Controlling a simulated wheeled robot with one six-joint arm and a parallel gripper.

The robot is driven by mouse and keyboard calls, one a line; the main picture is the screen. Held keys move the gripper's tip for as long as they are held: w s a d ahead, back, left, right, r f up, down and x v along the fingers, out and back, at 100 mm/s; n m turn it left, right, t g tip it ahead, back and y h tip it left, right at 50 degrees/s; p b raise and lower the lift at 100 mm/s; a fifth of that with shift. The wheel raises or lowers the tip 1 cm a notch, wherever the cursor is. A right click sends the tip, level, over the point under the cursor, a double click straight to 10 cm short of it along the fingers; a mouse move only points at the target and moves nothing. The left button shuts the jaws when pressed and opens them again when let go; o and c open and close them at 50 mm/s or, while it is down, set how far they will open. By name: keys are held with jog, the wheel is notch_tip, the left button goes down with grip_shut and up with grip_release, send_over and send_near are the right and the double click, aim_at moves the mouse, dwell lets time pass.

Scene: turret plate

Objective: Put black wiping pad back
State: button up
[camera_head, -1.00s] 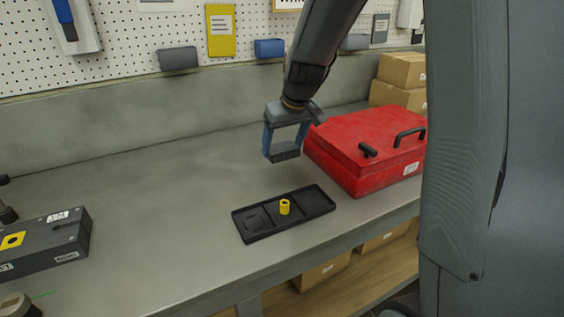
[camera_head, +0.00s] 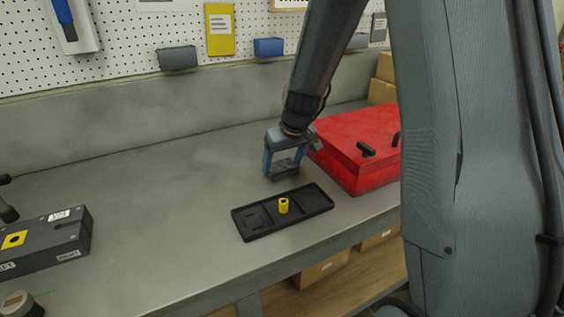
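My gripper (camera_head: 284,165) hangs above the bench, just behind the black tray (camera_head: 247,236). Its two blue fingers are apart, with the dark block-shaped wiping pad (camera_head: 284,170) between their tips, clear of the tray. The tray lies flat with shallow compartments. A small yellow cylinder (camera_head: 283,206) stands in its middle compartment. The right compartment looks empty, and the left one has a recessed outline. The exact contact of the fingers on the pad is too small to see fully.
A red toolbox (camera_head: 358,160) stands right of my gripper, close to it. A dark grey block with a yellow square (camera_head: 45,245) sits at the left. The grey bench (camera_head: 150,200) is clear between it and the tray. My own arm hides the right side.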

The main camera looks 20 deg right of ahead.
jog(key=o, duration=0.4)
jog(key=shift+c, duration=0.2)
jog(key=shift+r, duration=0.25)
jog(key=b+v, duration=0.2)
jog(key=v, duration=1)
jog(key=shift+s+a+f, duration=0.1)
